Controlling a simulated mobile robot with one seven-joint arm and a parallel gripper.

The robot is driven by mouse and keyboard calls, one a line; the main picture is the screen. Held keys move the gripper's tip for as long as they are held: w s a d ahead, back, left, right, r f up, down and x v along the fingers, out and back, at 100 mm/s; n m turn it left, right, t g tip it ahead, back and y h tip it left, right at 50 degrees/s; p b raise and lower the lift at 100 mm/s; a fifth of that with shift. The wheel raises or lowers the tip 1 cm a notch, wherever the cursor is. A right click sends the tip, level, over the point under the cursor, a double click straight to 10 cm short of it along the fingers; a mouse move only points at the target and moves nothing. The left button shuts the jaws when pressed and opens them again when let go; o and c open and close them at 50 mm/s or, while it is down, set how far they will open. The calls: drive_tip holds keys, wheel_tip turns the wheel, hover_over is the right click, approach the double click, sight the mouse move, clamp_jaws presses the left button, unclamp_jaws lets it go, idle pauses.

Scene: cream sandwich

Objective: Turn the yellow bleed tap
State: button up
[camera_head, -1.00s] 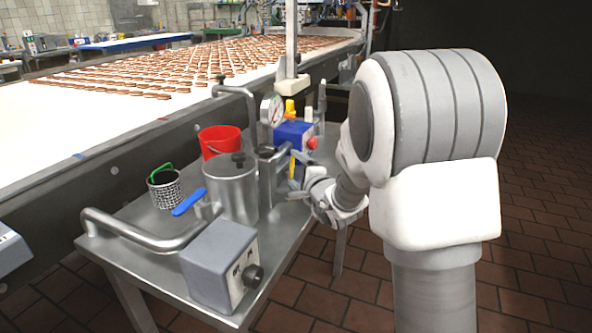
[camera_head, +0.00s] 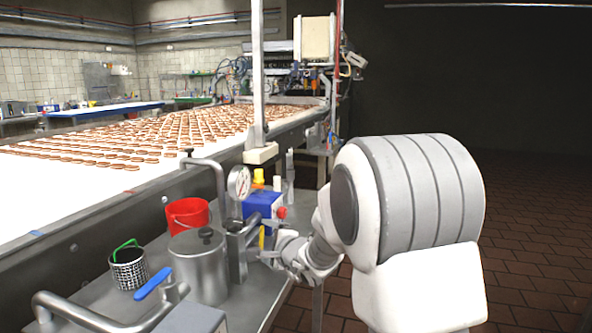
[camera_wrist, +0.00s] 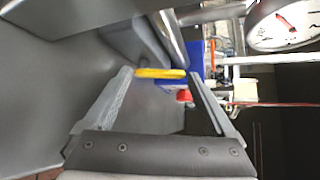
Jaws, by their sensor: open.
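The yellow bleed tap (camera_wrist: 160,73) shows in the wrist view as a short yellow bar lying crosswise between the fingertips of my gripper (camera_wrist: 158,78). A gap shows near the right fingertip; whether the left finger touches the bar I cannot tell. In the head view the tap (camera_head: 262,237) is a small upright yellow strip below the blue box, right beside my gripper (camera_head: 267,241). My gripper is open, with one finger on each side of the tap.
A blue box (camera_head: 262,205) with a red button stands just behind the tap. A pressure gauge (camera_head: 239,182), a steel pot (camera_head: 197,268), a red bucket (camera_head: 187,215) and a mesh basket (camera_head: 129,270) crowd the steel table. The floor (camera_head: 530,270) at right is clear.

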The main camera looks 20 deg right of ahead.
drive_tip(key=shift+w+d+m+g, duration=0.15)
drive_tip(key=shift+m+g, duration=0.45)
drive_tip(key=shift+g, duration=0.3)
drive_tip(key=shift+w+m+g+y, duration=0.2)
drive_tip(key=shift+m+g+y, duration=0.1)
drive_tip(key=shift+g, duration=0.2)
drive_tip(key=p, duration=0.1)
drive_tip(key=g+p, duration=0.1)
drive_tip(key=shift+w+d+r+m+p, duration=0.2)
drive_tip(key=shift+w+r+m+p, duration=0.05)
drive_tip(key=shift+r+m+p, duration=0.15)
drive_tip(key=p, duration=0.3)
drive_tip(key=shift+w+d+m+g+y, duration=0.1)
drive_tip(key=shift+d+m+g+y, duration=0.05)
drive_tip(key=shift+m+g+y, duration=0.2)
drive_tip(key=shift+p, duration=0.6)
drive_tip(key=g+p, duration=0.1)
drive_tip(key=p, duration=0.5)
drive_tip(key=m+g+y+p, duration=0.1)
drive_tip(key=p, duration=0.6)
drive_tip(key=shift+w+d+f+g, duration=0.15)
drive_tip(key=shift+w+d+g, duration=0.1)
drive_tip(key=shift+w, duration=0.15)
drive_tip(key=m+g+y+p, duration=0.1)
drive_tip(key=p, duration=0.5)
drive_tip(key=shift+w+d+f, duration=0.1)
drive_tip(key=shift+w+f, duration=0.05)
drive_tip(key=shift+p, duration=0.6)
